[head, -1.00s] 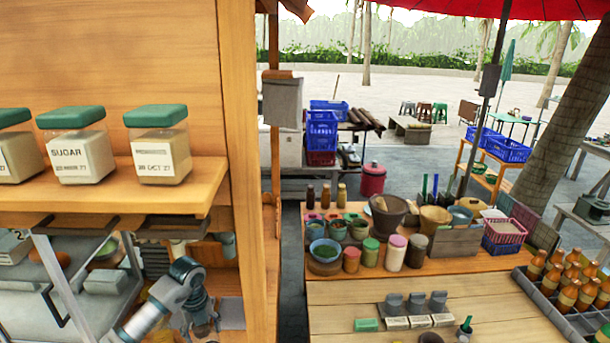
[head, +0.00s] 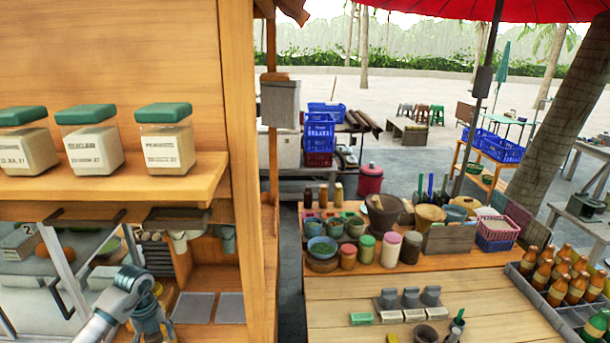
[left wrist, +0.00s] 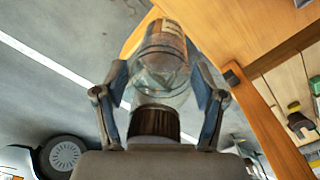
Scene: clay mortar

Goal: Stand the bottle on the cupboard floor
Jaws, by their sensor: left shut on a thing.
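My left gripper (left wrist: 160,84) is shut on a clear bottle (left wrist: 166,62) in the left wrist view, one finger on each side of it. The bottle's dark brown cap (left wrist: 155,121) points toward my palm, and a label shows near its far end. In the head view my left gripper (head: 152,318) is at the lower left, in front of the wooden cupboard (head: 240,120); the bottle cannot be made out clearly there. Part of the cupboard's lower inside (head: 210,253) shows below the shelf. My right gripper is in neither view.
A shelf (head: 205,184) above my left gripper holds jars with green lids (head: 92,150). The cupboard's right post (head: 240,230) stands beside the opening. Right of it, a table (head: 350,303) carries bowls and jars, with a crate of bottles (head: 565,318) at the far right.

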